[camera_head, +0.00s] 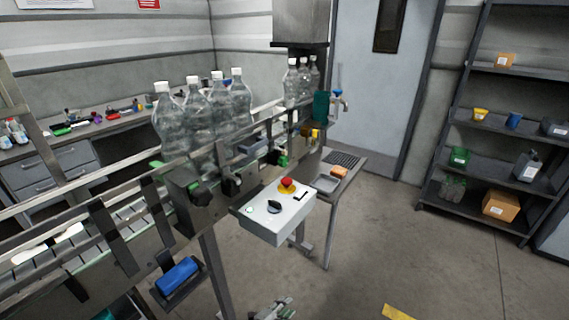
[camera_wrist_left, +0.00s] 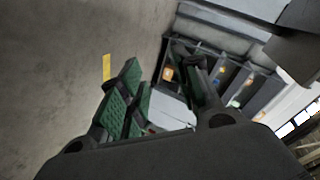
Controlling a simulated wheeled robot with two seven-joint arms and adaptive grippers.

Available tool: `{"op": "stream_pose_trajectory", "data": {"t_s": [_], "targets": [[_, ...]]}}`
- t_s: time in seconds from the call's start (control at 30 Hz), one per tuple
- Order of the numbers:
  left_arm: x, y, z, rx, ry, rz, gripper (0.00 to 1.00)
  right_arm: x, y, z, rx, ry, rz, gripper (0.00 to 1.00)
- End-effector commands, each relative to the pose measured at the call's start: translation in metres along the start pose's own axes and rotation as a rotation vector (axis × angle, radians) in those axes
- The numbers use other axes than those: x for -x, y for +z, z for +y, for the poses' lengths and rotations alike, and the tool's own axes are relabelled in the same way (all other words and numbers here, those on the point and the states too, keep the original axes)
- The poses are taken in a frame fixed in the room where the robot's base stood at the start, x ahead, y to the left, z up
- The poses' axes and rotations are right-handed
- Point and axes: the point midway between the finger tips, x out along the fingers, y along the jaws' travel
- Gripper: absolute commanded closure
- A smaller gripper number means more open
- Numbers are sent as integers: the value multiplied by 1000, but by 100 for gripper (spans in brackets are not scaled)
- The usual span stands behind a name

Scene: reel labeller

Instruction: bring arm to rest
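My left gripper (camera_head: 274,308) shows at the bottom edge of the head view, low over the floor in front of the conveyor, partly cut off by the frame. In the left wrist view its two fingers (camera_wrist_left: 160,72) with green pads stand apart. Nothing shows held between them. My right gripper is in neither view.
A conveyor (camera_head: 120,245) with several clear bottles (camera_head: 200,115) runs along the left. Its control box (camera_head: 275,222) with a red button juts out near my left gripper. A shelf rack (camera_head: 480,165) stands at the right. The floor (camera_head: 380,250) between is clear.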

Motion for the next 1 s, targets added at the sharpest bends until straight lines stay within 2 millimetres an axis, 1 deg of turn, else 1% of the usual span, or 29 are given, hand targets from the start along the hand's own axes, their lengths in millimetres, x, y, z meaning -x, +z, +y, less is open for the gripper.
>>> {"op": "stream_pose_trajectory", "data": {"t_s": [0.03, 0.17, 0.2, 0.27, 0.3, 0.37, 0.5, 0.6, 0.73, 0.9, 0.97, 1.0], "targets": [[8, 18, 17, 42, 15, -41, 67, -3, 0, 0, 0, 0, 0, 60], [31, 60, 53, 154, 45, -149, 67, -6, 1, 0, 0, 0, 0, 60], [39, 72, 64, 189, 54, -182, 67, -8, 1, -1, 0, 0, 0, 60], [51, 90, 81, 239, 67, -231, 67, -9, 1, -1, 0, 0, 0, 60], [60, 101, 93, 272, 76, -264, 67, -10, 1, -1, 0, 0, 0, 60], [73, 117, 111, 323, 90, -312, 67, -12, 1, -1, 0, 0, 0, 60], [107, 149, 153, 440, 119, -425, 67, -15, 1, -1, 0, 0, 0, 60], [133, 169, 184, 525, 138, -505, 67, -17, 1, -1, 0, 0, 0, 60], [170, 190, 224, 635, 161, -610, 67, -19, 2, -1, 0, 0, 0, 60], [221, 209, 277, 781, 188, -746, 67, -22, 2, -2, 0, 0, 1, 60], [240, 213, 296, 834, 196, -795, 67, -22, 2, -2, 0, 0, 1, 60], [252, 215, 308, 867, 201, -826, 67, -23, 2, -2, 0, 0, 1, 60]]}}
